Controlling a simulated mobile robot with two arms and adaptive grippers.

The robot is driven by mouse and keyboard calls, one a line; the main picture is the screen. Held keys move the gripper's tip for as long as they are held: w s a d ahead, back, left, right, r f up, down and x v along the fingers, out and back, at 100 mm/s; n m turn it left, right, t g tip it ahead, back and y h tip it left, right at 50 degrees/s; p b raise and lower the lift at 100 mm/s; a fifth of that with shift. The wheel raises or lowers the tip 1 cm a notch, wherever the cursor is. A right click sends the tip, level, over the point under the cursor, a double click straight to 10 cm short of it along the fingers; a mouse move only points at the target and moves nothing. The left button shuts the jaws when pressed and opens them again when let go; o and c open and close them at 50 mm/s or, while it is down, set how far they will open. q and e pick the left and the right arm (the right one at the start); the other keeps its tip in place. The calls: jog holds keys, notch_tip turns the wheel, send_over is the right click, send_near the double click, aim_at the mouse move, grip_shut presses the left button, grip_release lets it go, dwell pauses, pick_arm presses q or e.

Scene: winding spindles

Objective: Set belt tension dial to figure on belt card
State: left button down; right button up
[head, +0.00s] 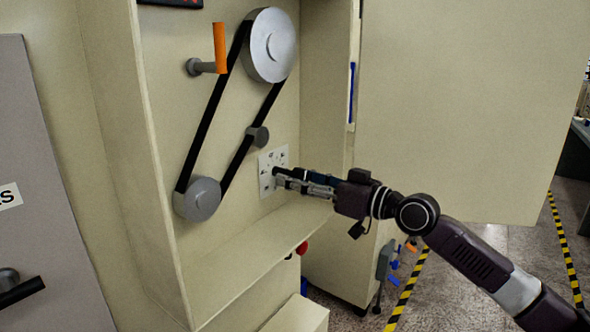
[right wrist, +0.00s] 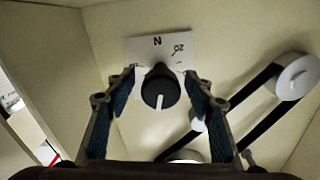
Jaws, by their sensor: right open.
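The belt tension dial is a black round knob (right wrist: 160,88) on a white plate (right wrist: 158,50) marked "N" and "20" in the right wrist view. Its white pointer line points down in that picture. In the head view the plate (head: 267,164) is on the cabinet's back wall, its figures too small to read and the knob hidden by the fingers. My right gripper (head: 277,178) is at the plate. In the wrist view its open fingers (right wrist: 160,74) stand on both sides of the knob, with gaps visible. I cannot identify the belt card. My left gripper is out of view.
Left of the dial, a black belt (head: 212,110) runs between a large upper pulley (head: 271,45) and a smaller lower pulley (head: 197,199). An orange-handled crank (head: 220,48) sticks out. A ledge (head: 250,250) lies below; an open door panel (head: 460,100) stands right.

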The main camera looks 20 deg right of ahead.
jog(key=shift+w+a, duration=0.3)
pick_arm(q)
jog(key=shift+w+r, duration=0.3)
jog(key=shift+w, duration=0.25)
pick_arm(e)
jog(key=shift+c, duration=0.5)
jog(key=c, duration=1.1)
jog(key=shift+f+n+b, duration=0.15)
jog(key=shift+n+b, duration=0.15)
jog(key=shift+b, duration=0.8)
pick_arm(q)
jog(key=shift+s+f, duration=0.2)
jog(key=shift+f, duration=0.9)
pick_arm(e)
jog(key=shift+r, duration=0.2)
jog(key=o, duration=1.2)
